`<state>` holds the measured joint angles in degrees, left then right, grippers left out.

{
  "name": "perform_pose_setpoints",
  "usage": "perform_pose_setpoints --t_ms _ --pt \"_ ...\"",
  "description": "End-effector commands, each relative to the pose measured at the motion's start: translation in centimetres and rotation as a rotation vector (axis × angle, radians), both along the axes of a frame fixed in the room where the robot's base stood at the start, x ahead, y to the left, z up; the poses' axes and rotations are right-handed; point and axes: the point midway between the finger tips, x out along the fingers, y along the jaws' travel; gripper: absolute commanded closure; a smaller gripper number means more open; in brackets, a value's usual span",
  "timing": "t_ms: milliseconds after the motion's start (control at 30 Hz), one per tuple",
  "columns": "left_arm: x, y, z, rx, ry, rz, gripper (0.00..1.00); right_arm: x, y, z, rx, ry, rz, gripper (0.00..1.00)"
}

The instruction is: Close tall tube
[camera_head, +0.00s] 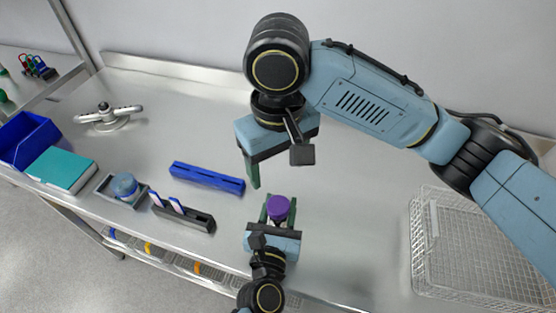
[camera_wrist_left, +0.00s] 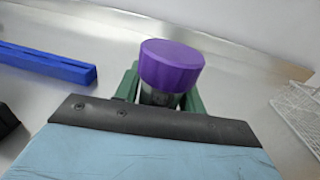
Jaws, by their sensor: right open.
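The tall tube shows mainly as its purple cap (camera_head: 278,207), seated on top of a dark body. In the left wrist view the purple cap (camera_wrist_left: 171,66) stands above the tube's dark body (camera_wrist_left: 160,97), which sits between green fingers. My left gripper (camera_head: 278,211) is shut on the tube and holds it about upright near the front of the table. My right gripper (camera_head: 252,172) hangs above the table, behind and to the left of the cap. It is open and empty, with green fingers, one partly hidden. Whether the cap is fully tight cannot be told.
A blue rack (camera_head: 207,178) lies left of the grippers. A dark holder with tubes (camera_head: 184,213), a grey tray with a blue round item (camera_head: 124,186), a teal box (camera_head: 62,170) and a blue bin (camera_head: 24,138) stand further left. A wire basket (camera_head: 480,250) is at right.

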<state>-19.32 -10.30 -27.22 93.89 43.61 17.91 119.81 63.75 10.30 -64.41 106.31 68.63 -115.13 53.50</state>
Motion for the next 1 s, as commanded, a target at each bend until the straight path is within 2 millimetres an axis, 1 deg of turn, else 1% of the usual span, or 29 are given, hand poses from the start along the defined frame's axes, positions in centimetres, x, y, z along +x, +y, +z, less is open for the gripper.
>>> perform_pose_setpoints --t_ms 33,100,133,367,467,567,667,900,1000 --pt "0.0 0.0 0.0 0.000 0.000 0.000 0.54 0.0 0.0 0.0 0.000 0.000 0.000 0.32" --pt "0.0 0.0 0.0 0.000 0.000 0.000 0.44 0.0 0.0 0.0 0.000 0.000 0.000 0.32" --pt "0.0 0.0 0.0 0.000 0.000 0.000 0.43 0.0 0.0 0.0 0.000 0.000 0.000 0.32" --pt "0.0 0.0 0.0 0.000 0.000 0.000 0.43 0.0 0.0 0.0 0.000 0.000 0.000 0.32" --pt "-0.4 0.1 0.0 0.000 0.001 0.000 0.43 0.0 0.0 0.0 0.000 0.000 0.000 0.32" --pt "-1.6 0.3 -0.1 0.001 0.001 -0.001 0.43 0.0 0.0 0.1 0.000 0.000 0.000 0.32" --pt "-3.5 0.7 -0.1 0.002 0.003 -0.002 0.43 0.0 0.0 0.2 0.000 0.000 0.000 0.32" --pt "-8.9 1.7 -0.1 0.003 0.003 -0.003 0.43 0.0 0.0 0.0 0.000 0.000 0.000 0.32" --pt "-10.8 2.0 -0.1 0.001 0.002 -0.002 0.43 0.0 0.0 -0.2 0.000 0.000 0.000 0.32"
